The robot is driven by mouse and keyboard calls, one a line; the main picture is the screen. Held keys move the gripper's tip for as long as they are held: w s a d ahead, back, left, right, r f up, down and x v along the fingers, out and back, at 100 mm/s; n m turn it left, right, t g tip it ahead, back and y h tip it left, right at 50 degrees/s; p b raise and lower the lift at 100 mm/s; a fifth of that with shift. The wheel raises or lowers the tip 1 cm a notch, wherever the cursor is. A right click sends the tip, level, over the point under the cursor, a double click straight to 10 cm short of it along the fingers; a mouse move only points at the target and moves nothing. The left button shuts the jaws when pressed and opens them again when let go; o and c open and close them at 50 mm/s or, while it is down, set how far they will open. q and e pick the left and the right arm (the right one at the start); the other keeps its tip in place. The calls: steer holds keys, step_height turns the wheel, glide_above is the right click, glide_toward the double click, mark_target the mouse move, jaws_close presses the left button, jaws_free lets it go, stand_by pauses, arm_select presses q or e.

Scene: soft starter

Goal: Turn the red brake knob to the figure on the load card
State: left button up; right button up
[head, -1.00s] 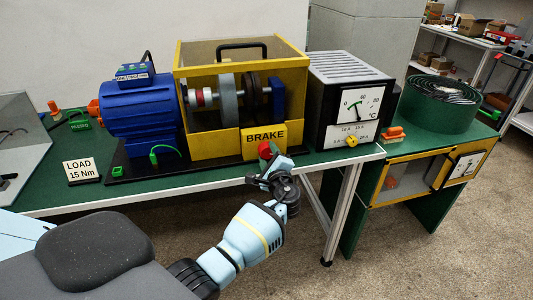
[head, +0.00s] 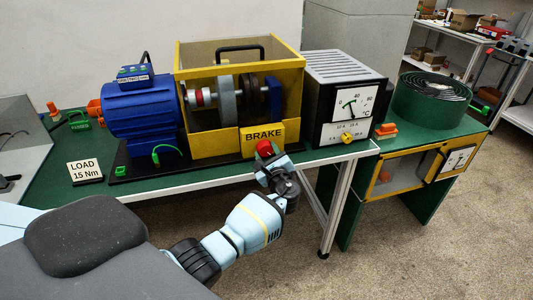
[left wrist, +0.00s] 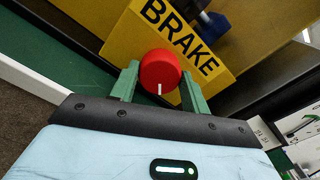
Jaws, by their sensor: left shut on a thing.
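The red brake knob (head: 264,148) sits on the front of the yellow brake housing, below the BRAKE sign (head: 263,136). In the left wrist view the knob (left wrist: 160,70) shows a white pointer line on its face. My left gripper (left wrist: 160,82) has its two green fingers on either side of the knob and is shut on it. In the head view my left gripper (head: 268,158) reaches the knob from below. The load card (head: 85,171) stands at the left on the bench and reads "LOAD 15 Nm". No scale around the knob is readable. My right gripper is not in view.
A blue motor (head: 140,115) stands left of the yellow guarded brake housing (head: 212,146). A meter box (head: 345,100) with a dial and yellow knob stands to its right. The white bench edge (head: 140,189) runs in front. Open floor lies before the bench.

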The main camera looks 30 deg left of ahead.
arm_select(q)
steer(key=shift+f, duration=0.1)
steer(key=o, duration=1)
steer(key=v, duration=0.8)
steer(key=shift+p, duration=0.4)
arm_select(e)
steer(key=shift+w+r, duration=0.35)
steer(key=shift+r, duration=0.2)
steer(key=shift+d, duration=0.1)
